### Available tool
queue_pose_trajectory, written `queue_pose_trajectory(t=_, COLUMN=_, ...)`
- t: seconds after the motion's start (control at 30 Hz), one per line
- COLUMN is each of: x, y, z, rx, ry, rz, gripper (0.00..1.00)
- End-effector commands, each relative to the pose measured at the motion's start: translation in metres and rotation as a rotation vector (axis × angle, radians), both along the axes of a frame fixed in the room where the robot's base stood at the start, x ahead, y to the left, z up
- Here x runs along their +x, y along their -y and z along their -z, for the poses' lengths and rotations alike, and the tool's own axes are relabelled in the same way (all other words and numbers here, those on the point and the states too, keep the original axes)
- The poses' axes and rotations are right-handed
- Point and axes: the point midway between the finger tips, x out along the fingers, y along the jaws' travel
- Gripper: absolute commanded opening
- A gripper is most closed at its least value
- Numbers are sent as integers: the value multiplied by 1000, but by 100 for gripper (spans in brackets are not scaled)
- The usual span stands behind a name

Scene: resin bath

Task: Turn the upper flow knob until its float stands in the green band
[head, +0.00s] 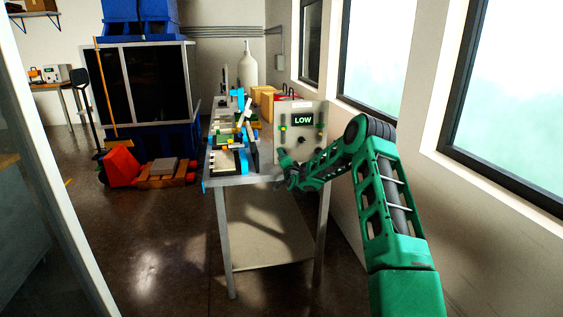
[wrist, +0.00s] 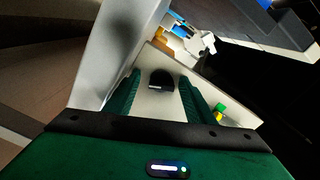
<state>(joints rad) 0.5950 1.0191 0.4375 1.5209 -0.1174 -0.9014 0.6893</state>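The flow panel (head: 312,108) is a pale upright plate at the right end of the bench, with a dark display (head: 303,119) reading LOW in green. Small green and yellow marks show at its left side; the floats are too small to make out. My gripper (head: 284,162) is low in front of the panel at the end of my green arm. In the wrist view, its two green fingers (wrist: 160,88) stand apart, with a dark round knob (wrist: 160,80) with a pale line between their tips. Gaps show on both sides of the knob. I cannot tell whether this is the upper knob.
The metal bench (head: 262,180) carries blue, white and black items left of the panel. Cardboard boxes (head: 267,103) and a white bottle (head: 248,66) stand behind. A wall with windows runs close on the right. A red pallet jack (head: 122,165) stands left; floor between is clear.

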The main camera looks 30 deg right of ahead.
Motion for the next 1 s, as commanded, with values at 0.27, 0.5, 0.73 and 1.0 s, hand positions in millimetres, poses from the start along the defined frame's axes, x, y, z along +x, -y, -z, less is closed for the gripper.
queue_pose_trajectory(t=0.27, x=-5, y=-1, z=-1, rx=-1, ry=2, rz=0, gripper=50)
queue_pose_trajectory(t=0.5, x=-37, y=-11, z=-1, rx=-2, ry=-1, rz=0, gripper=50)
queue_pose_trajectory(t=0.73, x=-76, y=-22, z=0, rx=0, ry=-2, rz=0, gripper=50)
queue_pose_trajectory(t=1.0, x=-100, y=-29, z=1, rx=0, ry=-2, rz=1, gripper=50)
